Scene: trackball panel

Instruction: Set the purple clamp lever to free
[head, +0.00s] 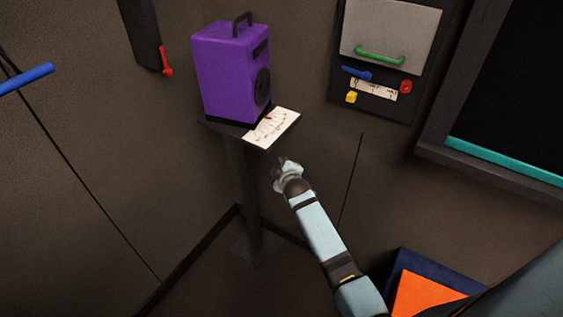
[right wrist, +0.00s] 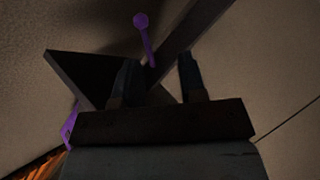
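The purple clamp lever (right wrist: 146,42) shows in the right wrist view as a thin stem with a round knob, beside the dark post (right wrist: 196,35) under the dark shelf plate (right wrist: 75,70). In the head view I cannot see the lever; the plate and post are below a purple box (head: 228,72). My right gripper (head: 286,164) is just below and right of the plate in the head view. In the right wrist view its fingers (right wrist: 158,66) are apart, with the lever's lower end seen between them. I cannot tell the exact depth gap. My left gripper is not in view.
A white marked card (head: 272,128) lies at the plate's front edge. A wall panel (head: 385,75) with a green handle, blue lever and red and yellow knobs is at upper right. A red lever (head: 166,60) hangs at upper left. An orange-topped blue box (head: 425,293) is low right.

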